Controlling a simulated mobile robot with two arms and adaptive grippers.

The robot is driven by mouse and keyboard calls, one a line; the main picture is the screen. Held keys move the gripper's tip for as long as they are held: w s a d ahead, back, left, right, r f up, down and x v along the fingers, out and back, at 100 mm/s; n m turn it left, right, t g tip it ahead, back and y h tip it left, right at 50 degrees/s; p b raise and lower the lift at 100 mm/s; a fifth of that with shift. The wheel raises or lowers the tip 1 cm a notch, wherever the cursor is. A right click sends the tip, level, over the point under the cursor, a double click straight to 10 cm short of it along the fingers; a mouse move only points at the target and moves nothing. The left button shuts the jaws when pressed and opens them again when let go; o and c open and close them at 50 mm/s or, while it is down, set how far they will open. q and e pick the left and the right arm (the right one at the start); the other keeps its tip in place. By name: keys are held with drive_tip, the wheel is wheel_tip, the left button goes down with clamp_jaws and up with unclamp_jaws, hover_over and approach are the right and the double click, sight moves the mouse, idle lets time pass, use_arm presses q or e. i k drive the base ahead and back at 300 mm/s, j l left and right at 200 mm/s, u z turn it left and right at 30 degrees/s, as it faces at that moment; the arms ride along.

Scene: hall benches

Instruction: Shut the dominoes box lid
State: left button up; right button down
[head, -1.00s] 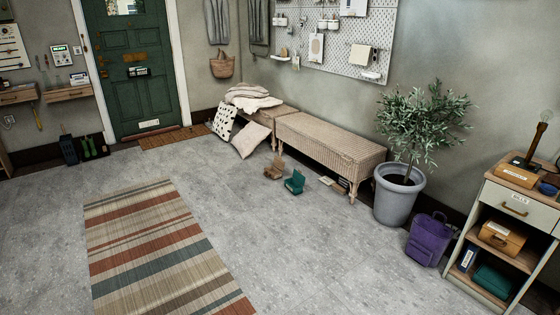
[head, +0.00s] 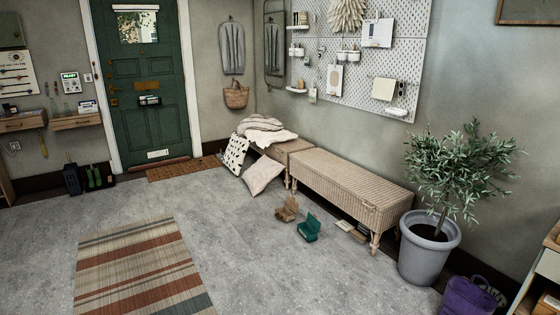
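Two small boxes with raised lids sit on the grey floor in front of the wicker bench. One is brown (head: 287,209) and the other is green (head: 309,230), a little nearer and to the right. Both look open, with their lids tilted up. No label can be read on either, so I cannot tell which is the dominoes box. Neither of my grippers is in view.
The wicker bench (head: 345,182) stands along the wall, with flat items (head: 353,231) under its right end. A potted plant (head: 428,250) and purple bag (head: 468,297) are at right. A striped rug (head: 140,265) lies at left. Open floor lies between.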

sight(290, 203)
drive_tip(key=i+z, duration=0.3)
drive_tip(key=i, duration=1.9)
